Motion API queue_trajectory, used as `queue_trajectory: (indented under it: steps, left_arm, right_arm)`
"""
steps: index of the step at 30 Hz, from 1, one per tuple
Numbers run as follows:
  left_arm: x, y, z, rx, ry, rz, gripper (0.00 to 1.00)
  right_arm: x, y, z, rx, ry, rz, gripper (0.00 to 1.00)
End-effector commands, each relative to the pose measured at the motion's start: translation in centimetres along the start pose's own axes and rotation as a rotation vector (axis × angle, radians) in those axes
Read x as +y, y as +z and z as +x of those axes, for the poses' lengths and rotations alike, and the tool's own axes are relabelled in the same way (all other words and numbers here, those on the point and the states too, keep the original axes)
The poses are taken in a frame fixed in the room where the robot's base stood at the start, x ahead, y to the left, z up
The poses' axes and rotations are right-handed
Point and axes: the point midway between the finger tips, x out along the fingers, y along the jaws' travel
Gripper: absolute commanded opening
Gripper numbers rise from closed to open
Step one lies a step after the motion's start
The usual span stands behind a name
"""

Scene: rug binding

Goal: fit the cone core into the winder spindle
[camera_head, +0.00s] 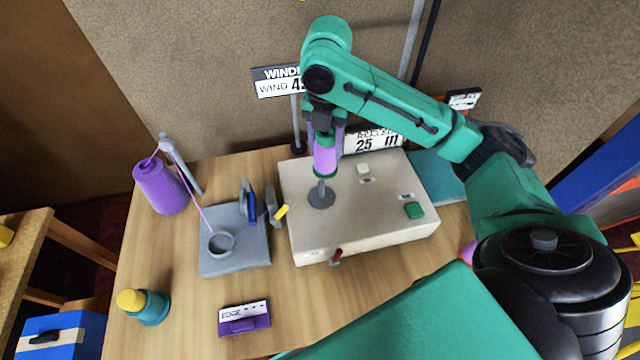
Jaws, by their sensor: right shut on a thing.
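The cone core (325,159), purple-pink with a dark green lower rim, is upright in my right gripper (324,138). The gripper points down and is shut on its upper part. The winder spindle (321,197), a grey post with a round base flange, stands on the cream winder box (300,235). The core is directly over or around the top of the post in this view. I cannot tell whether its lower end is just above the post or partly on it. The core's top is hidden by the fingers. My left gripper is not in view.
A purple thread cone (160,187) stands at the table's left, its thread running to a grey guide plate (235,258). A yellow-topped teal pot (145,305) and a purple labelled block (244,319) are in front. A "WIND" sign (277,82) stands behind the box.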

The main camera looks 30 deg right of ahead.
Motion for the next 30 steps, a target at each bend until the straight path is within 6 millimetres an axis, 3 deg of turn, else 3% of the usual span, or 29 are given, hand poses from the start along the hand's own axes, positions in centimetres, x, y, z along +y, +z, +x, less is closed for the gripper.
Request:
queue_trajectory:
  steps: [6,11,17,28,29,30]
  left_arm:
    - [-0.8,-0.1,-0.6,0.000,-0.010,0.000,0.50]
    - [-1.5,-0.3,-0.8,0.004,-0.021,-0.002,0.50]
    - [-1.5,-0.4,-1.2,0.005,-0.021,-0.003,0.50]
    - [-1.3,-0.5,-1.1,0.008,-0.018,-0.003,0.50]
    - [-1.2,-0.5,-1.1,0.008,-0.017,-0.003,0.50]
    - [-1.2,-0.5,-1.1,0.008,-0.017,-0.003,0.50]
  right_arm:
    - [0.0,-0.1,5.0,0.001,-0.002,-0.003,0.00]
    - [0.1,0.0,6.8,0.000,0.000,-0.001,0.00]
    - [0.0,-0.1,10.5,0.001,-0.002,-0.003,0.00]
    - [0.1,0.0,11.3,-0.001,0.001,-0.003,0.00]
    - [0.1,0.0,11.3,-0.002,0.001,-0.003,0.58]
    - [0.1,0.0,11.3,-0.002,0.001,-0.003,0.74]
